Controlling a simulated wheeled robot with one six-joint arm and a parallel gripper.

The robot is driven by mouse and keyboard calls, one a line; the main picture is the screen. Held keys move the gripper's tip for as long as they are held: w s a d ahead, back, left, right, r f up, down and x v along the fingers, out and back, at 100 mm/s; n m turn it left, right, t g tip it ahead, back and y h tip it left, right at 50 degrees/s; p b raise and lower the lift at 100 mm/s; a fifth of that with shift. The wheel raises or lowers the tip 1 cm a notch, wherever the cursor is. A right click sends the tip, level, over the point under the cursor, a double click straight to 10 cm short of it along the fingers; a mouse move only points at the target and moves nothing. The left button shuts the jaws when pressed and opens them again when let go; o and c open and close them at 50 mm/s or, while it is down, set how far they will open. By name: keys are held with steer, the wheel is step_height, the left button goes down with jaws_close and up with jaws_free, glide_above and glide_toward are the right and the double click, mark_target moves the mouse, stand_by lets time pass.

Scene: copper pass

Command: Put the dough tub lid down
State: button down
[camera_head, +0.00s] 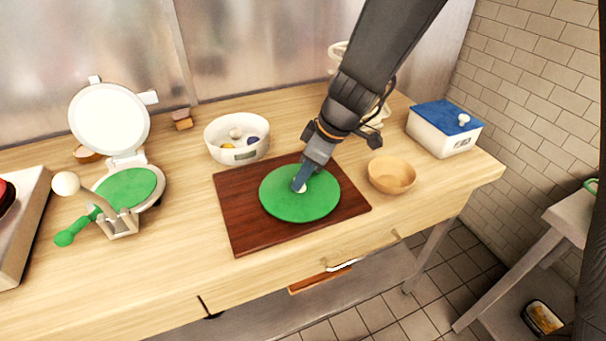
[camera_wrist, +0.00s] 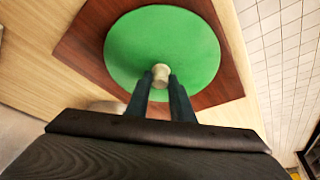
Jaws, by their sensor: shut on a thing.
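A round green lid (camera_head: 300,205) with a pale knob is over the dark wooden board, flat and level. My gripper (camera_head: 301,184) points down at its centre and is shut on the knob. In the wrist view the green lid (camera_wrist: 190,45) fills the top middle, with my gripper's fingers (camera_wrist: 161,82) on both sides of the knob. Whether the lid touches the board or hangs slightly above it, I cannot tell.
The dark board (camera_head: 240,235) lies on the wooden counter (camera_head: 180,275). A wooden bowl (camera_head: 392,177) stands close to its right. A white box with a blue lid (camera_head: 445,117) is at the right end. An open press (camera_head: 110,122) is at left. The counter's front left is clear.

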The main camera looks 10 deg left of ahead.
steer(key=shift+f+b, duration=0.2)
steer(key=shift+b, duration=0.1)
steer(key=c, duration=1.5)
jaws_free()
steer(key=shift+c, duration=0.2)
steer(key=shift+r, duration=0.1)
steer(key=shift+r, duration=0.1)
steer(key=shift+r+p, duration=0.15)
steer(key=shift+p, duration=0.2)
steer(key=b+v, duration=0.2)
steer(key=v, duration=0.9)
steer(key=shift+d+r, duration=0.3)
steer(key=shift+r, duration=0.05)
steer(key=s+d+f+m+h, duration=0.1)
steer(key=s+d+f+m, duration=0.1)
steer(key=d+m, duration=0.3)
steer(key=s+d+f+m+h, duration=0.1)
steer(key=s+d+f+m, duration=0.2)
steer(key=d, duration=0.7)
steer(key=s+d+f+m+h, duration=0.2)
steer(key=s+d+f+m, duration=0.1)
steer(key=d+f+m, duration=0.3)
steer(key=shift+d+m, duration=0.7)
steer(key=shift+d, duration=0.35)
